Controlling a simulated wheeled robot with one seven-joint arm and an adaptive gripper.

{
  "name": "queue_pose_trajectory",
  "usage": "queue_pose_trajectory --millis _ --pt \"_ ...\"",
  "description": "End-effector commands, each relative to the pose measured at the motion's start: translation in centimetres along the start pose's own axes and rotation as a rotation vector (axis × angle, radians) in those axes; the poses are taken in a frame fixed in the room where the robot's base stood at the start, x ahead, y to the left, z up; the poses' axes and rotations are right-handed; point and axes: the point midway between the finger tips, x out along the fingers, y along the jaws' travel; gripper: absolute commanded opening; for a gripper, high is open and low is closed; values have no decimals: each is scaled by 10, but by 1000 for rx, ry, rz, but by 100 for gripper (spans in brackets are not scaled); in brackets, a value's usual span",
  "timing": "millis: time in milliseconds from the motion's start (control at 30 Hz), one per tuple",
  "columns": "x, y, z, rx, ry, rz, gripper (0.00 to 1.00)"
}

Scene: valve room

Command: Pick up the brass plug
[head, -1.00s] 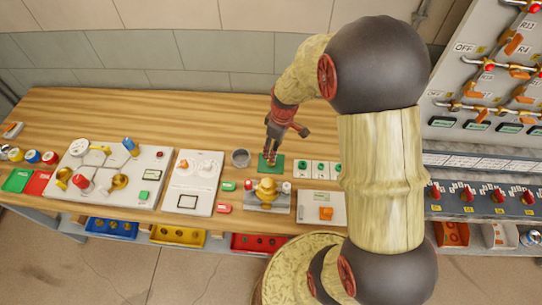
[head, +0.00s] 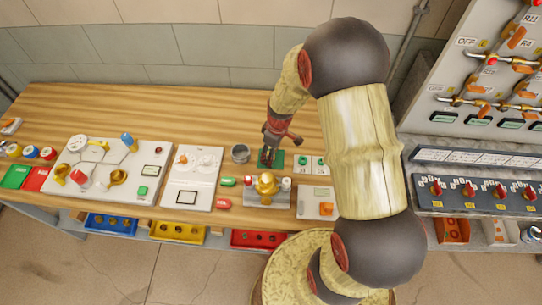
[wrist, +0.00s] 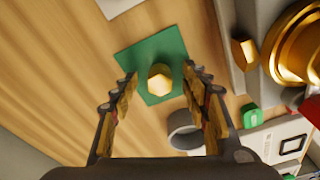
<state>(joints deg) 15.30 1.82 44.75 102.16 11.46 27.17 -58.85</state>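The brass plug (wrist: 160,80) shows in the wrist view as a small golden hexagonal piece on a green mat (wrist: 135,55). My gripper (wrist: 160,82) is open, with one finger on each side of the plug in that view. A gap shows between the plug and both fingers. In the head view my gripper (head: 270,158) points down over the green mat (head: 278,159); the plug is mostly hidden there by the fingers. I cannot tell the exact height of the fingertips above the mat.
A grey cup (head: 240,153) stands just left of the mat, and it also shows close to one finger in the wrist view (wrist: 186,130). A brass valve body (head: 266,186) stands in front. White panels with green buttons (head: 304,164) lie to the right. Open wood lies behind.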

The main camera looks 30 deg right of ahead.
Motion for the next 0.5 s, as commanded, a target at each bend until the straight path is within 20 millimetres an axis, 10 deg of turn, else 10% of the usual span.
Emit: queue_pose_trajectory --millis 500 --pt "0 0 0 0 0 0 16"
